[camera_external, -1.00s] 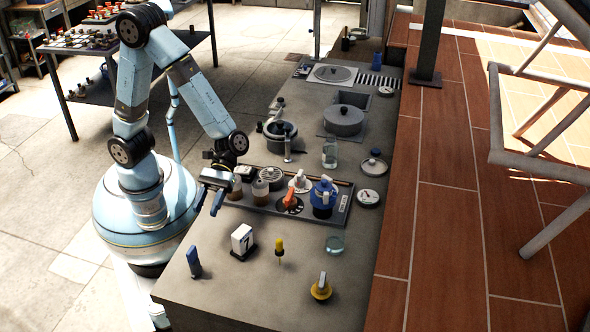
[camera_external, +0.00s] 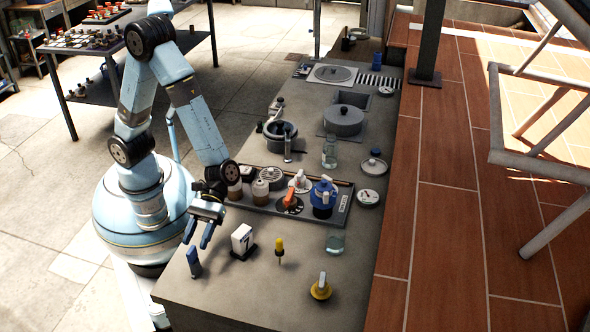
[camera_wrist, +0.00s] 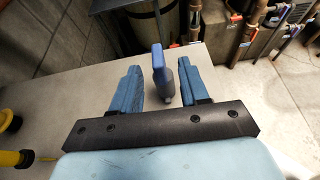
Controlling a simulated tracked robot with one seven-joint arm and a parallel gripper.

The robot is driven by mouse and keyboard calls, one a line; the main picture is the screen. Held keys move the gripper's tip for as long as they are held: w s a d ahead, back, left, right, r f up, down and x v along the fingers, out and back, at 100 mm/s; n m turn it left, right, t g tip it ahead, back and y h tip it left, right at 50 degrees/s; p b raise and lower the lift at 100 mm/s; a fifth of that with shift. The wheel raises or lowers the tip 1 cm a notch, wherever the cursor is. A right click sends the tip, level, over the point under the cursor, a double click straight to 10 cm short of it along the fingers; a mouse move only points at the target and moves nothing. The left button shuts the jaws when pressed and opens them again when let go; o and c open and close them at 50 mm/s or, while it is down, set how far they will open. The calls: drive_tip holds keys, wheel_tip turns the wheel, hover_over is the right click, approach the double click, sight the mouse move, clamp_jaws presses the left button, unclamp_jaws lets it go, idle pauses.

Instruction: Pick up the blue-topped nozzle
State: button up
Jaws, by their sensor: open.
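A small upright piece with a blue top and a greyer lower part, which looks like the blue-topped nozzle (camera_external: 194,263), stands near the front left edge of the grey counter. My gripper (camera_external: 197,237) is open above it, fingers pointing down toward it. In the wrist view the nozzle (camera_wrist: 158,62) shows between and slightly beyond the two blue fingers of my gripper (camera_wrist: 161,80). I see gaps on both sides and no clear contact.
A white block on a dark base (camera_external: 243,240) stands close to the right of the nozzle. A yellow-topped pin (camera_external: 279,247) and a yellow knob (camera_external: 321,288) are farther right. A tray (camera_external: 258,211) of fittings lies behind. The counter front is clear.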

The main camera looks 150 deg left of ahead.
sight(194, 246)
drive_tip(key=x, duration=0.4)
drive_tip(key=shift+w+d+f, duration=0.15)
drive_tip(key=shift+w+f, duration=0.05)
drive_tip(key=shift+w, duration=0.15)
drive_tip(key=shift+c, duration=0.4)
clamp_jaws()
